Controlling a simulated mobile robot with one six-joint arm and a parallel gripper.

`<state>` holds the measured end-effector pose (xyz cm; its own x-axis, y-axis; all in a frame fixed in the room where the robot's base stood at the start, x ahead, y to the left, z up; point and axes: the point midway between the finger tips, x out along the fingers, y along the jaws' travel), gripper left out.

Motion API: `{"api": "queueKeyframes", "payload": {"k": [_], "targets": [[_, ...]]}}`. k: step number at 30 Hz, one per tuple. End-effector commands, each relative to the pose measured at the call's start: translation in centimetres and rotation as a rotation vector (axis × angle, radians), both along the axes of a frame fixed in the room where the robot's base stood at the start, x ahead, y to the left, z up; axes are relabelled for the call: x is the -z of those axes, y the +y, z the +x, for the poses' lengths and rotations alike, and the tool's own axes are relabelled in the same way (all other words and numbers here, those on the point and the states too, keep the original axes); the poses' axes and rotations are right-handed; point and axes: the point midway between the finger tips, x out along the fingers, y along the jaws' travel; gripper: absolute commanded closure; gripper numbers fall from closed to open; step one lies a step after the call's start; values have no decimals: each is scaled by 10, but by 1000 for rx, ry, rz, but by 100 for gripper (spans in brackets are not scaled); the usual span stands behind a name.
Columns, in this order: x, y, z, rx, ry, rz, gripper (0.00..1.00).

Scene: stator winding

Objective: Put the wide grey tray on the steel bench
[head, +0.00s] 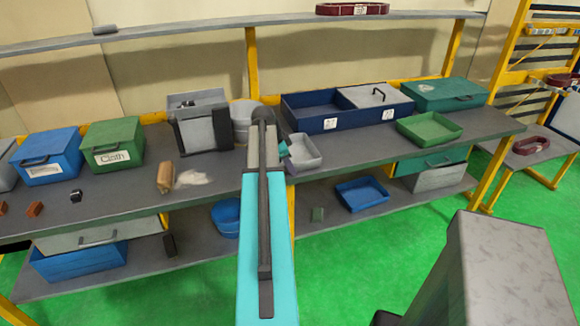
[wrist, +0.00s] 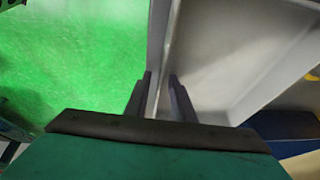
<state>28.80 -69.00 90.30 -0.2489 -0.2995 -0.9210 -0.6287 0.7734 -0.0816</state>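A grey tray (head: 303,152) shows in the head view beside the end of my arm, in front of the long bench's far part and looking slightly tilted. In the wrist view the grey tray (wrist: 225,55) fills the right side, with its pale inside visible. My gripper (wrist: 160,80) has one dark finger on each side of the tray's wall, close against it, and looks shut on it. In the head view my arm hides most of the gripper. The grey bench top (head: 350,160) runs behind; I cannot tell whether the tray touches it.
A navy bin (head: 308,112) and a green tray (head: 430,130) stand on the bench to the right. A grey box (head: 203,130), a brown object (head: 165,177) and white cloth-like stuff (head: 192,179) lie left. A blue tray (head: 362,195) is on the lower shelf. Bare top shows around (head: 340,170).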

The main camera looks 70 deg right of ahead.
Motion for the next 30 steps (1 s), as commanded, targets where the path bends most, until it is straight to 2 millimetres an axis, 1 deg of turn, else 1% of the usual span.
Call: {"api": "queueKeyframes", "payload": {"k": [7,11,30], "targets": [[-6,1,1,0,0,0,78],[-16,4,4,-1,0,-2,78],[-88,27,24,-1,0,-2,78]]}}
